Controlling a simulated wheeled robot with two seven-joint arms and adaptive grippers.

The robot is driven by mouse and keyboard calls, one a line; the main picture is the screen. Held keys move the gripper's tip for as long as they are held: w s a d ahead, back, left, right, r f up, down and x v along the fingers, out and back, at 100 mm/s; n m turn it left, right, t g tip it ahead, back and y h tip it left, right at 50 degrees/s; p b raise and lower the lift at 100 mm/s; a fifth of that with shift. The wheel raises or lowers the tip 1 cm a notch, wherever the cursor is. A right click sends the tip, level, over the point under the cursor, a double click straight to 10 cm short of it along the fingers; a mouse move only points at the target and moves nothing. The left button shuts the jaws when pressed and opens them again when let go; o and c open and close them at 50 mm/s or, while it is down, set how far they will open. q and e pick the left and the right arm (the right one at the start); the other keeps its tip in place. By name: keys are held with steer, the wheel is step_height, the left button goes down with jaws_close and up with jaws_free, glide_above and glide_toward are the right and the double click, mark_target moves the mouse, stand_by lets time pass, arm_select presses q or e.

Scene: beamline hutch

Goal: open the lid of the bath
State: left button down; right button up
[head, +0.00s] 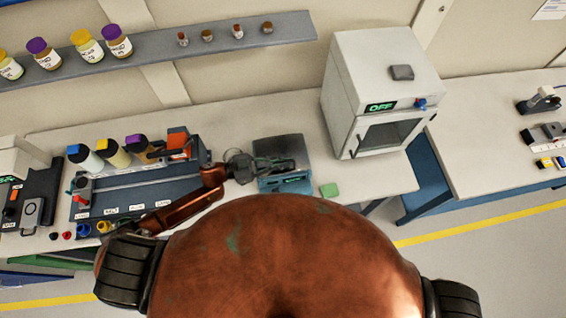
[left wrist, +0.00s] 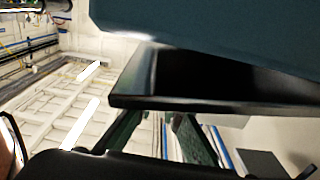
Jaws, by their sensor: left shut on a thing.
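The bath (head: 287,185) is a small box with a teal front and a grey lid (head: 278,146), on the bench left of the white oven. In the head view the lid looks down, though my gripper covers part of it. My left gripper (head: 284,166) is over the front of the lid, shut on what looks like the lid's dark handle. In the left wrist view a black bar (left wrist: 200,102) lies across my finger ends, under a teal surface (left wrist: 220,30). The exact grip is partly hidden. My right gripper does not show.
A white oven (head: 370,90) marked OFF stands right of the bath. A green block (head: 329,190) lies near the bench's front edge. A dark rack (head: 130,193) with several bottles is to the left. A shelf (head: 160,51) with jars runs behind.

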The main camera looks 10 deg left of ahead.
arm_select(q)
steer(key=shift+n, duration=0.6)
steer(key=r, duration=0.1)
steer(key=w+r+p, duration=0.2)
steer(key=r, duration=0.1)
steer(key=shift+a, duration=0.35)
steer(key=shift+w+a+r+p, duration=0.2)
steer(key=shift+w+r+p, duration=0.1)
steer(key=shift+w+r, duration=0.2)
steer(key=shift+w+a+r+p, duration=0.15)
steer(key=shift+w+r+p, duration=0.1)
steer(key=shift+w+r, duration=0.25)
steer(key=shift+w, duration=0.1)
steer(key=c, duration=2.1)
jaws_free()
steer(key=shift+w+f, duration=0.1)
steer(key=shift+w, duration=0.05)
step_height(320, 180, up, 10)
steer(key=shift+r, duration=0.1)
